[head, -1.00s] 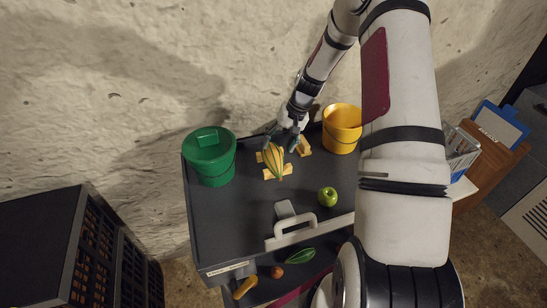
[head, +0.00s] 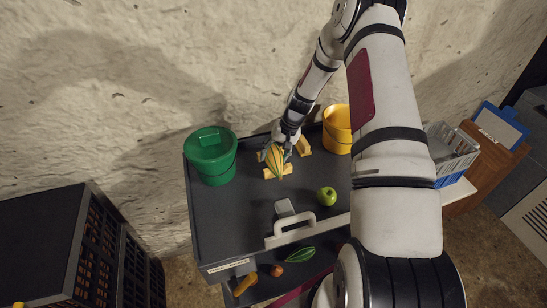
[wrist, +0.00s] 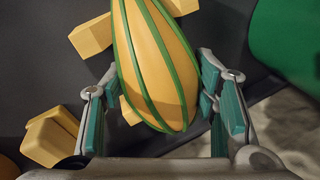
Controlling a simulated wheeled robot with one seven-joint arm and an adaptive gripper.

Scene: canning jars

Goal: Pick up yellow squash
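A yellow squash with green stripes (head: 275,161) lies on pale yellow blocks (head: 284,172) on the dark cart top. In the wrist view the squash (wrist: 158,70) fills the middle, its rounded end toward my gripper. My gripper (head: 278,153) is at the squash's far end, fingers open on either side of it. In the wrist view the gripper's (wrist: 160,100) right finger is very close to the squash and a gap shows at the left finger. I cannot tell whether either touches. The squash's underside is hidden.
A green bucket (head: 211,159) stands left and a yellow bucket (head: 337,128) right at the cart's back. A green apple (head: 326,196) sits nearer the front. A lower shelf holds a green vegetable (head: 300,254), a brownish round item (head: 277,270) and an orange-yellow one (head: 245,284).

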